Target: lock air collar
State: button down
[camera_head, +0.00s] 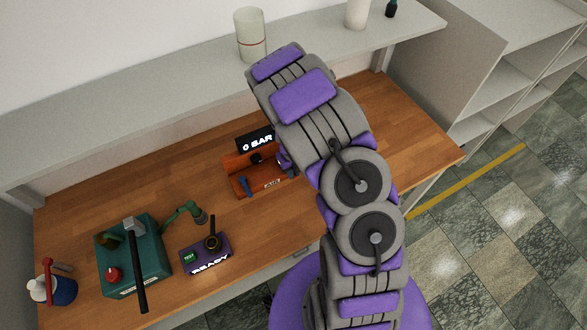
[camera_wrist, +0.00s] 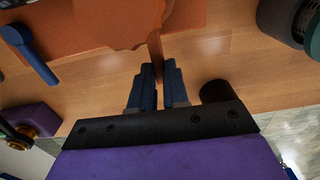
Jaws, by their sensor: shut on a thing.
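An orange air unit (camera_head: 240,174) marked AIR stands on the wooden bench, with a black display (camera_head: 257,141) reading 0 BAR behind it. It has a blue lever (camera_head: 245,186) at its front left, which also shows in the wrist view (camera_wrist: 32,55). In the wrist view, the unit's orange body (camera_wrist: 95,22) has a scalloped edge. My gripper (camera_wrist: 158,72) is shut on a narrow orange tab (camera_wrist: 156,69) beside that edge. I cannot tell whether the tab belongs to the collar. In the head view my arm hides the fingers and the unit's right side.
A shelf (camera_head: 170,95) runs behind, with a pale jar (camera_head: 251,38). Bare bench lies left of the air unit.

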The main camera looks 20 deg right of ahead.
jog(key=c, duration=1.1)
grip_release()
notch_tip(320, 180, up, 17)
jog(key=shift+r+p, duration=0.1)
jog(key=shift+p, duration=0.35)
